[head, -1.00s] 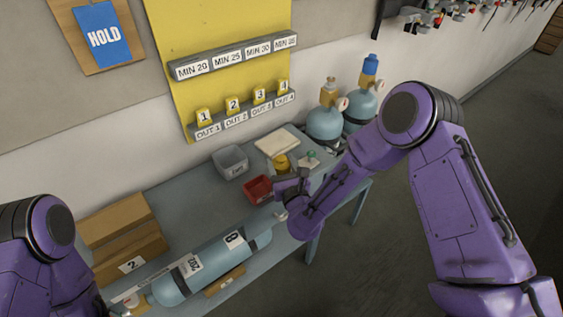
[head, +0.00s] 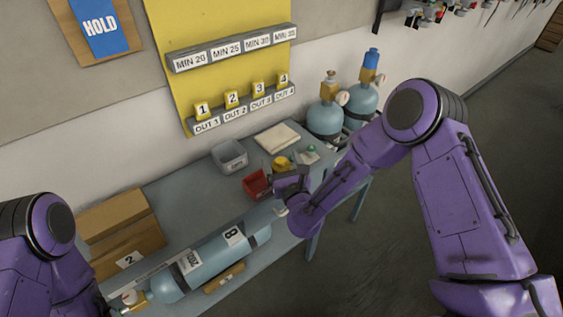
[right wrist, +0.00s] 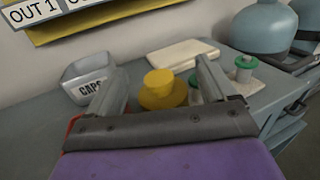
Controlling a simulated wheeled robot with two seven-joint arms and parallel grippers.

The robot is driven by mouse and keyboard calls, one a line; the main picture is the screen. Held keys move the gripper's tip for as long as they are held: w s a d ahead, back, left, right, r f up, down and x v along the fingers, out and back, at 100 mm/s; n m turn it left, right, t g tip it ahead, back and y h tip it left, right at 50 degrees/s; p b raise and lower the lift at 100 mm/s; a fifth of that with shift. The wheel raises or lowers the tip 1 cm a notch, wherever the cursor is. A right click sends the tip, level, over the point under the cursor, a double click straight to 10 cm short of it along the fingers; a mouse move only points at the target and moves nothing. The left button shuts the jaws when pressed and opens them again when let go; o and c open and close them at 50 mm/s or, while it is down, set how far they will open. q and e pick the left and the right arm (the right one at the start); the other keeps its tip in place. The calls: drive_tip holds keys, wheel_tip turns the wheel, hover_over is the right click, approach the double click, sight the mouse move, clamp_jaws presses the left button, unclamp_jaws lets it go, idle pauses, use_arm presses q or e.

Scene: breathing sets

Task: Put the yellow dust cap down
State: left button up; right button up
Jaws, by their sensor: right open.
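The yellow dust cap (right wrist: 160,88) shows in the right wrist view as a round knob on a wider disc, and appears to stand on the grey bench. In the head view it is a small yellow shape (head: 281,162) just beyond my right gripper (head: 288,177). The right gripper (right wrist: 162,70) is open, its two fingers apart on either side of the cap, with gaps visible. My left arm (head: 58,250) enters at lower left; its gripper does not show.
A grey CAPS bin (right wrist: 88,80), a red bin (head: 256,184), a pale pad (right wrist: 180,53) and green-topped parts (right wrist: 244,66) surround the cap. A blue cylinder (head: 210,258) lies at the bench front. Upright cylinders (head: 325,118) stand behind right.

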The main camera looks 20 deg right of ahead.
drive_tip(key=shift+r, duration=0.25)
drive_tip(key=shift+r+p, duration=0.55)
drive_tip(key=shift+p, duration=0.25)
drive_tip(key=shift+s+f+b, duration=0.45)
drive_tip(key=shift+s+b, duration=0.2)
drive_tip(key=shift+s, duration=0.1)
drive_tip(key=s+b, duration=0.4)
drive_tip(key=s, duration=0.6)
drive_tip(key=s+d+f+n+g, duration=0.2)
drive_tip(key=s+f+n+g, duration=0.15)
drive_tip(key=f+n, duration=0.25)
drive_tip(key=s+d+f+n+g+h, duration=0.1)
drive_tip(key=s+d+f+n+g, duration=0.1)
drive_tip(key=s+f+n, duration=0.3)
drive_tip(key=s+d+f+n+g, duration=0.2)
drive_tip(key=f+n, duration=0.4)
drive_tip(key=f, duration=0.1)
drive_tip(key=s+d+f+n+g+h, duration=0.1)
drive_tip(key=s+d+f+n+g, duration=0.2)
drive_tip(key=s+n, duration=0.3)
drive_tip(key=s+d+f+n+g+h, duration=0.1)
drive_tip(key=s+d+f+n+g, duration=0.3)
drive_tip(key=s, duration=0.5)
drive_tip(key=shift+d+f+n, duration=0.25)
drive_tip(key=shift+f+n, duration=0.5)
drive_tip(key=shift+n, duration=0.35)
